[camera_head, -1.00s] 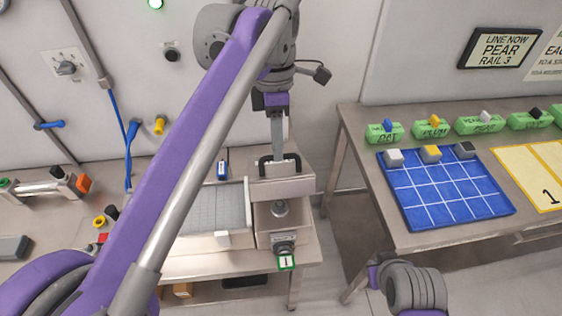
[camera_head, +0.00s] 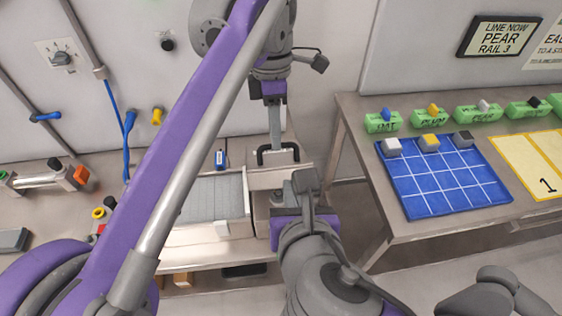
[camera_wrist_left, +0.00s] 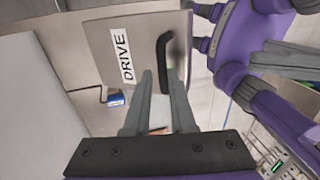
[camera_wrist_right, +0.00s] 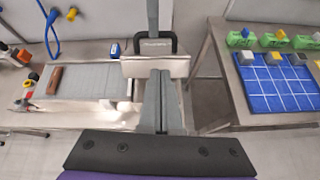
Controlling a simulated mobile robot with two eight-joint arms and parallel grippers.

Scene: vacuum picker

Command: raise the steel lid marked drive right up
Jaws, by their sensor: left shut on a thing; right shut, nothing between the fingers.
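The steel lid marked DRIVE (camera_wrist_left: 112,42) fills the upper middle of the left wrist view, its black bar handle (camera_wrist_left: 162,52) beside the lettering. In the head view the lid (camera_head: 262,178) tops a steel box at the right end of the left bench. My left gripper (camera_head: 276,146) reaches down from above and is shut on the handle. My right gripper (camera_head: 305,182) is shut and empty, just in front of the box; its fingers (camera_wrist_right: 161,76) overlap the lid's front in the right wrist view. Whether they touch is unclear. The lid's opening angle is hard to tell.
A pale tray (camera_head: 210,200) adjoins the box on the left. A small blue item (camera_head: 220,159) stands behind it. A second table with a blue grid mat (camera_head: 440,180) and green blocks stands right, across a floor gap. Cables and a knob (camera_head: 62,58) are on the wall.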

